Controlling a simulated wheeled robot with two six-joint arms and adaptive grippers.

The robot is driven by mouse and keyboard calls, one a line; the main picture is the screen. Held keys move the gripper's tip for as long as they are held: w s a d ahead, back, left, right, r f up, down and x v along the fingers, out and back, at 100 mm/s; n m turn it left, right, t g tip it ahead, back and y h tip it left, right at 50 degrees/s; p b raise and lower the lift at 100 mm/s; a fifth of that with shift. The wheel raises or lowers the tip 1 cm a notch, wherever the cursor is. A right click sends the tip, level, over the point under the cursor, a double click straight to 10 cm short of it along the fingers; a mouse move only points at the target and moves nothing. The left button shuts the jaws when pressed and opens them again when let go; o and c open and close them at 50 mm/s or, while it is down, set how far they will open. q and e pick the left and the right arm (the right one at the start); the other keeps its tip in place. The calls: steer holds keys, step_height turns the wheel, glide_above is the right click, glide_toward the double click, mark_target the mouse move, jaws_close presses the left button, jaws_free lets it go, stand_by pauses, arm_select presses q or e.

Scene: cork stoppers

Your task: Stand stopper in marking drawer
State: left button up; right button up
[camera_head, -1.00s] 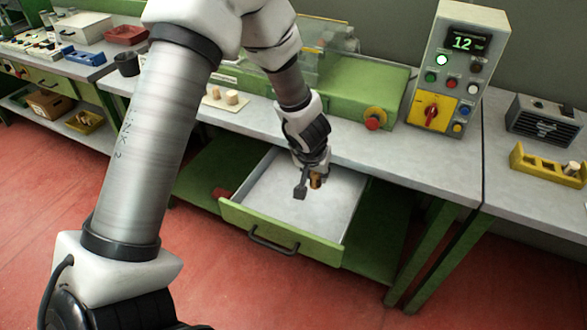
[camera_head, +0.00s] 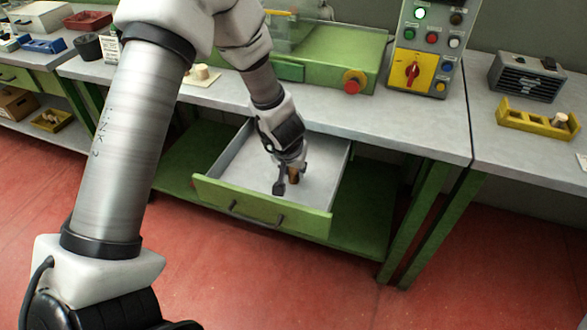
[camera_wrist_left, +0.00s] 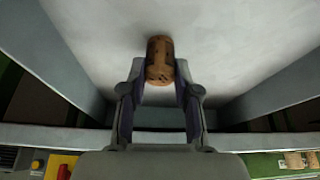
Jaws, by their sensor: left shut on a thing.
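The stopper is a brown cork (camera_wrist_left: 160,62) with dark marks, seen between my left gripper's fingertips in the left wrist view. In the head view the cork (camera_head: 294,174) shows partly behind a finger. My left gripper (camera_head: 286,182) is shut on it, inside the open drawer (camera_head: 318,222); its fingers also show in the wrist view (camera_wrist_left: 160,88). The cork is over the pale drawer floor (camera_wrist_left: 228,50). I cannot tell whether its lower end touches the floor. The drawer has a green front and a dark handle. My right gripper is not in view.
Grey drawer walls (camera_wrist_left: 75,45) stand on both sides of my gripper. Above is the grey worktop (camera_head: 400,125) with a control box (camera_head: 425,45) and a red knob (camera_head: 352,85). The drawer floor around the cork looks clear.

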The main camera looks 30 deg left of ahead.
arm_select(q)
steer(key=o, duration=0.7)
steer(key=shift+o, duration=0.2)
steer(key=p+v, duration=0.6)
steer(key=v, duration=0.6)
steer(key=shift+r+p, duration=0.2)
steer(key=shift+p, duration=0.15)
